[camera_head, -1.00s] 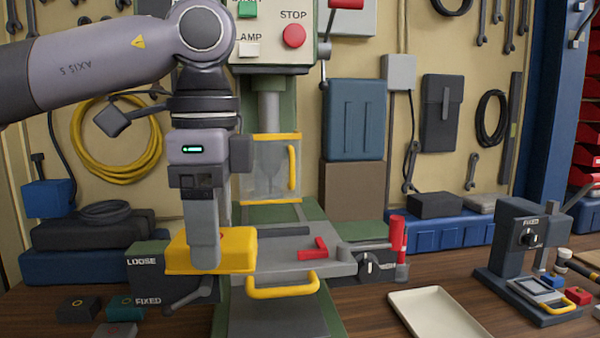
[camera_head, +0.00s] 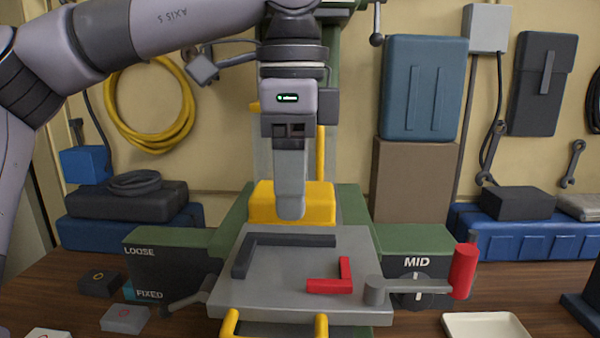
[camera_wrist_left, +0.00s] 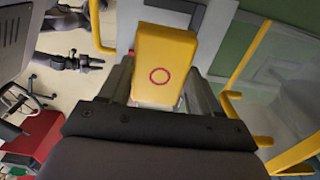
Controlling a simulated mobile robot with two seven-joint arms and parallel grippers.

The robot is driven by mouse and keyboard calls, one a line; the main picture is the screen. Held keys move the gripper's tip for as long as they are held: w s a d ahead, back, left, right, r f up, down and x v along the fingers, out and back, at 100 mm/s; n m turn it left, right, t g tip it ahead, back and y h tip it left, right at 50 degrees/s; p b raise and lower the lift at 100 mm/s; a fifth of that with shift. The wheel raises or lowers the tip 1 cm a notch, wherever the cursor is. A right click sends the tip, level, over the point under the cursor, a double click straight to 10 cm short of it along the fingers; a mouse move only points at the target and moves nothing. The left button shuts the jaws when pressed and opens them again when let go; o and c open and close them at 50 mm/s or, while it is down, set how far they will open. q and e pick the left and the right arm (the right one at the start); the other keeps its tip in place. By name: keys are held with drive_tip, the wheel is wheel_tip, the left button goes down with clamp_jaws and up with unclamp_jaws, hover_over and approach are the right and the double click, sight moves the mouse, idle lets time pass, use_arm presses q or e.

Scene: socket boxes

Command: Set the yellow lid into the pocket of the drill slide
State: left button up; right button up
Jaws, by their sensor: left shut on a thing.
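The yellow lid (camera_head: 263,205) is held by my left gripper (camera_head: 290,212), over or just behind the back edge of the drill slide (camera_head: 250,295); its exact height above it I cannot tell. In the left wrist view the lid (camera_wrist_left: 165,52) sits between both fingers (camera_wrist_left: 160,92), with a red ring on its face. The slide is a grey plate with a dark L-shaped corner (camera_head: 290,240) at back left and a red L-shaped corner (camera_head: 330,287) at front right. The pocket between these corners looks empty.
A block marked LOOSE and FIXED (camera_head: 165,268) with a lever stands left of the slide. A MID dial (camera_head: 416,280) and red-handled crank (camera_head: 463,270) stand right. Small ringed blocks (camera_head: 100,283) lie front left; a cream tray (camera_head: 485,326) lies front right. Yellow handle (camera_head: 321,325) in front.

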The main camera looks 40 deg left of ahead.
use_arm(q)
drive_tip(key=shift+f+b, duration=0.9)
drive_tip(key=shift+f, duration=0.55)
wheel_tip(320, 180, down, 2)
drive_tip(key=b, duration=0.3)
drive_tip(key=shift+f, duration=0.25)
drive_tip(key=shift+f+b, duration=0.3)
drive_tip(key=shift+b, duration=0.05)
drive_tip(key=shift+f+b, duration=0.4)
drive_tip(key=shift+b, duration=0.05)
drive_tip(key=o, duration=1.1)
drive_tip(key=shift+r, duration=0.15)
